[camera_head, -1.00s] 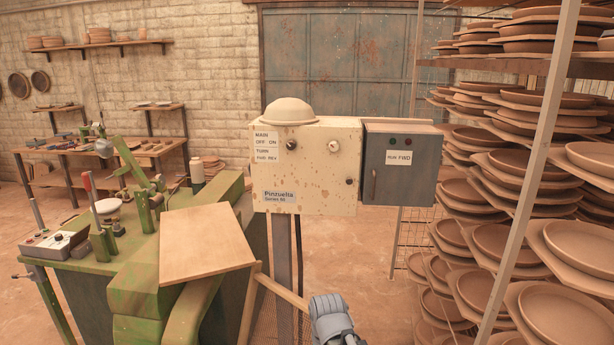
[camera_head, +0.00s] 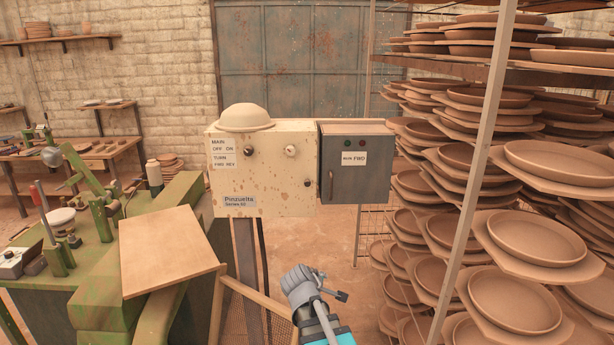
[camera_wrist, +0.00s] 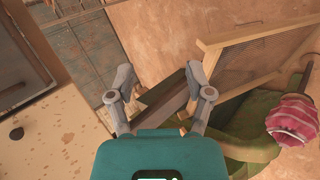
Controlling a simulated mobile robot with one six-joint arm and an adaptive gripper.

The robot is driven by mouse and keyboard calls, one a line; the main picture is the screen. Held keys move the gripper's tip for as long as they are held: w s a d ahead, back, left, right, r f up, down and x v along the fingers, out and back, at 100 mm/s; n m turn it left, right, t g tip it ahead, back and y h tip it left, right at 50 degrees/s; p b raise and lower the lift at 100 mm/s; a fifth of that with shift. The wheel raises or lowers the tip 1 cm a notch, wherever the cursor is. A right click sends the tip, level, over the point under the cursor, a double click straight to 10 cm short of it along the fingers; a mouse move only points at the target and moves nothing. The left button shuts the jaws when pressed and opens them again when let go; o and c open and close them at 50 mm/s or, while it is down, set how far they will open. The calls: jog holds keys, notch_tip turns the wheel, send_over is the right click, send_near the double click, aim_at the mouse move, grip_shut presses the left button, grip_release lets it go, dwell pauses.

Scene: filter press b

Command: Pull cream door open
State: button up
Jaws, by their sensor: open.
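The cream door (camera_head: 275,178) is the speckled front of the cream control box; it looks closed. It has a white MAIN/TURN label, two knobs at the top and a small dark knob (camera_head: 307,183) near its lower right edge. In the wrist view the cream front (camera_wrist: 55,130) fills the lower left, with a round dark knob (camera_wrist: 16,134) on it. My gripper (camera_head: 333,284) is below and to the right of the box in the head view, apart from it. Its fingers (camera_wrist: 160,70) are spread with nothing between them.
A grey box (camera_head: 357,165) with a handle and RUN FWD label adjoins the cream box on the right. A tilted wooden board (camera_head: 168,250) and green machine stand left. A rack of clay plates (camera_head: 540,230) stands right.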

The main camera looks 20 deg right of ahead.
jog(key=w+d+r+n+t+h+p, duration=0.1)
jog(key=w+d+r+n+t+p, duration=0.1)
jog(key=w+r+n+t, duration=0.25)
jog(key=w+d+r+n+t+h+p, duration=0.1)
jog(key=w+d+r+n+p, duration=0.15)
jog(key=r+n, duration=0.35)
jog(key=n+t+y+p, duration=0.3)
jog(key=n+t, duration=0.2)
jog(key=n, duration=0.8)
send_near(308, 184)
jog(key=s, duration=0.3)
jog(key=shift+w+a, duration=0.15)
jog(key=shift+a, duration=0.35)
jog(key=shift+w+d, duration=0.1)
jog(key=shift+w, duration=0.05)
jog(key=x, duration=1.3)
jog(key=shift+w, duration=0.3)
grip_shut()
